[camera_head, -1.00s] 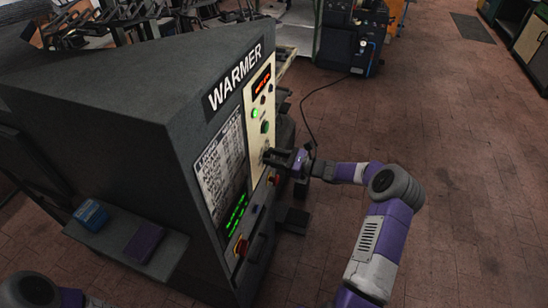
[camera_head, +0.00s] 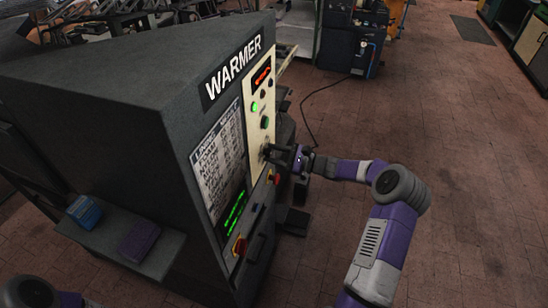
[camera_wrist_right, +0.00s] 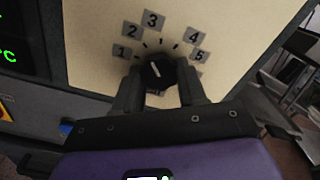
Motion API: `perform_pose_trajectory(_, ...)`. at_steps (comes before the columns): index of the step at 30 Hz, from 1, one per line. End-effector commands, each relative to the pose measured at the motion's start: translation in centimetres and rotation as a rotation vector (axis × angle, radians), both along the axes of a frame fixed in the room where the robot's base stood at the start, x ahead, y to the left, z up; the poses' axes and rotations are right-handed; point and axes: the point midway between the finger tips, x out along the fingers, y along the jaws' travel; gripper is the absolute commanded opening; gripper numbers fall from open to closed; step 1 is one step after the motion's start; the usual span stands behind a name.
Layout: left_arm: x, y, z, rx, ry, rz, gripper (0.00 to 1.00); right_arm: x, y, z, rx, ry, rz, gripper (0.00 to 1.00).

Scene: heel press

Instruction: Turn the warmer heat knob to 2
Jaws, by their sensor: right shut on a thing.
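The black warmer heat knob (camera_wrist_right: 157,71) sits on the cream panel with number labels 1 to 5 around it. Its white pointer line leans up and left, towards the side of labels 1 and 2 (camera_wrist_right: 132,31); I cannot tell exactly which mark it meets. My right gripper (camera_wrist_right: 157,82) is shut on the knob, one finger at each side. In the head view my right gripper (camera_head: 272,153) is at the panel of the warmer (camera_head: 110,120), and hides the knob there. My left gripper is out of view; only part of that arm shows at the lower left.
A red-and-yellow switch (camera_head: 240,246) and a green display are on the warmer's front, left of and below the knob. A side shelf (camera_head: 110,243) holds a blue box (camera_head: 84,211) and a dark purple item (camera_head: 140,242). Open brick floor lies to the right.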

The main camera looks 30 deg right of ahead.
Motion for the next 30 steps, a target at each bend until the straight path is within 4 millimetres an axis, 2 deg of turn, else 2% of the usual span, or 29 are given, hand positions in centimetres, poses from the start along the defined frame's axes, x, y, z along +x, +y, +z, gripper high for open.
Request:
perform_pose_trajectory(9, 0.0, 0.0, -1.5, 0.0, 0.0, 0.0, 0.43, 0.0, 0.0, -0.2, -0.113, -0.094, 0.0, 0.1)
perform_pose_trajectory(26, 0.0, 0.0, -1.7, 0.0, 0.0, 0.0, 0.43, 0.0, 0.0, 0.0, -0.139, -0.117, 0.0, 0.1)
perform_pose_trajectory(27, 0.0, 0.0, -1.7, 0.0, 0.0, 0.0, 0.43, 0.0, 0.0, -0.1, -0.14, -0.117, 0.0, 0.44)
perform_pose_trajectory(30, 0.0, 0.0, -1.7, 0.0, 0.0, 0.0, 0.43, 0.0, 0.0, 0.0, -0.139, -0.117, 0.0, 0.59)
